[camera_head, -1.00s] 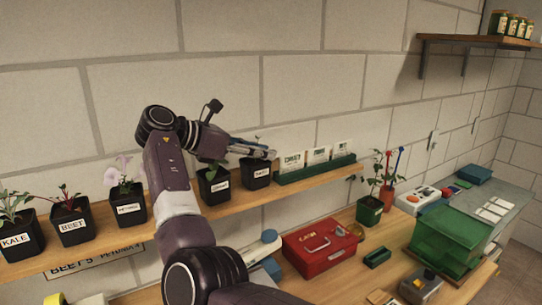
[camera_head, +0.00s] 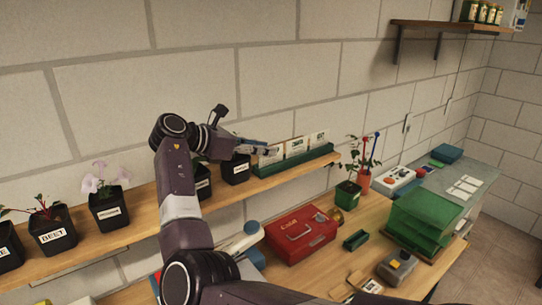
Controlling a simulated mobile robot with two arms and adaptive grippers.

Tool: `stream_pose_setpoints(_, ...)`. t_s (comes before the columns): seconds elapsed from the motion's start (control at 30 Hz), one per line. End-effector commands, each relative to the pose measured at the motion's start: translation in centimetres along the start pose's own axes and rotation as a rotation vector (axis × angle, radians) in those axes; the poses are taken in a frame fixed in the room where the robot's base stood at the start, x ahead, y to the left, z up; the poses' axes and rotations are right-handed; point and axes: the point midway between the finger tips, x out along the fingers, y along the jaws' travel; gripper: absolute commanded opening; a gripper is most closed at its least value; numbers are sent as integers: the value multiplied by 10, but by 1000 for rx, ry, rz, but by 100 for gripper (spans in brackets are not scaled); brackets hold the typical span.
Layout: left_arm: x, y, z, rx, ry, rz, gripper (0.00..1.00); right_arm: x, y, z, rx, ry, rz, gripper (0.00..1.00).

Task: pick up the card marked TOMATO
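Three pale cards with green print stand in a green holder (camera_head: 292,162) on the wooden shelf: a left card (camera_head: 270,158), a middle card (camera_head: 297,147) and a right card (camera_head: 318,138). Their print is too small to read, so I cannot tell which one is marked TOMATO. My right gripper (camera_head: 272,149) reaches in from the left, its fingertips over the upper part of the left card in the picture. I cannot tell whether it touches that card or how far apart its fingers are. My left gripper is not in view.
Labelled black pots, including a BEET pot (camera_head: 53,237) and a pot (camera_head: 236,170) beside the holder, line the shelf. Below, the bench (camera_head: 330,255) carries a red box (camera_head: 300,236), a potted plant (camera_head: 347,192) and green trays (camera_head: 425,222). A wall shelf (camera_head: 440,27) is upper right.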

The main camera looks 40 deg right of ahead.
Motion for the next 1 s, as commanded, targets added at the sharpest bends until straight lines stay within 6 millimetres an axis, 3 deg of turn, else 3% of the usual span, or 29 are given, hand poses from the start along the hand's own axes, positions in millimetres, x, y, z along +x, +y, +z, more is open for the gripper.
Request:
stream_pose_setpoints(0.1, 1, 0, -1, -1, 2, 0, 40, 0, 0, 0, 0, 0, 0, 23)
stream_pose_setpoints(0.33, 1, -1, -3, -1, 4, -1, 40, 0, 0, 0, 0, 0, 0, 0)
stream_pose_setpoints(0.77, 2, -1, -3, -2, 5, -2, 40, -2, 0, 2, 1, 0, 0, 0)
stream_pose_setpoints(1.0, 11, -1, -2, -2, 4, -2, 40, -10, 0, 24, 5, -2, 1, 0)
